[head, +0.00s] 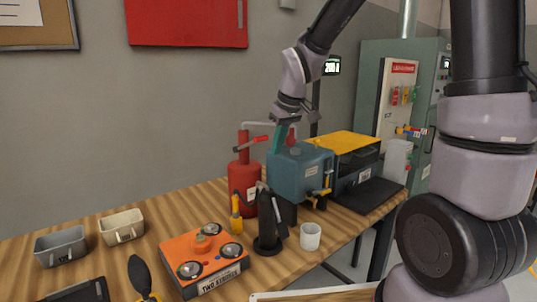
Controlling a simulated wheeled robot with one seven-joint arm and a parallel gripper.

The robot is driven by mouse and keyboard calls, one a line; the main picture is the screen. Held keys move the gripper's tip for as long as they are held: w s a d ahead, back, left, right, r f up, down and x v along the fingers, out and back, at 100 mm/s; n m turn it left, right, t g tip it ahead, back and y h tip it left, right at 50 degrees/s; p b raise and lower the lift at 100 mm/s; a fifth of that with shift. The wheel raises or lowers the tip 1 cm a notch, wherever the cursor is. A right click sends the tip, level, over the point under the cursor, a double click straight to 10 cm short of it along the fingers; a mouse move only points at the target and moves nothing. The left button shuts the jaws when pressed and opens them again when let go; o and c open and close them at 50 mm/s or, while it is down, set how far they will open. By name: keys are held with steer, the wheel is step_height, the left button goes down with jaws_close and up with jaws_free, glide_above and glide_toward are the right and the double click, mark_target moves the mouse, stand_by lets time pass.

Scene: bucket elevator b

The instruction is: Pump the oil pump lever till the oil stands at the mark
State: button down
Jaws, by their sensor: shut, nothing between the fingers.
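A red cylinder-shaped can (243,188) with a pale label stands on the wooden bench near the wall. A red upright and a short red arm (252,142) show at its top; this looks like the oil pump with its lever. A thin grey pipe bends from the top toward the right. My gripper (275,149) points down with teal fingers, shut and empty, just right of the red arm and at the left edge of a blue-grey box (305,172). I cannot tell whether it touches either. The oil level and its mark cannot be made out.
An orange box (203,262) with round fittings, a black stand (267,225) and a white cup (310,236) stand in front. A yellow-topped machine (343,150) is at right. Grey (61,246) and cream (122,228) bins sit at left. Bare bench lies between the bins and the can.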

steer(key=shift+s+d+r, duration=0.35)
steer(key=shift+s+r, duration=0.05)
steer(key=shift+s, duration=0.2)
steer(key=shift+s+d+r, duration=0.35)
steer(key=shift+s+r, duration=0.05)
steer(key=shift+s, duration=0.15)
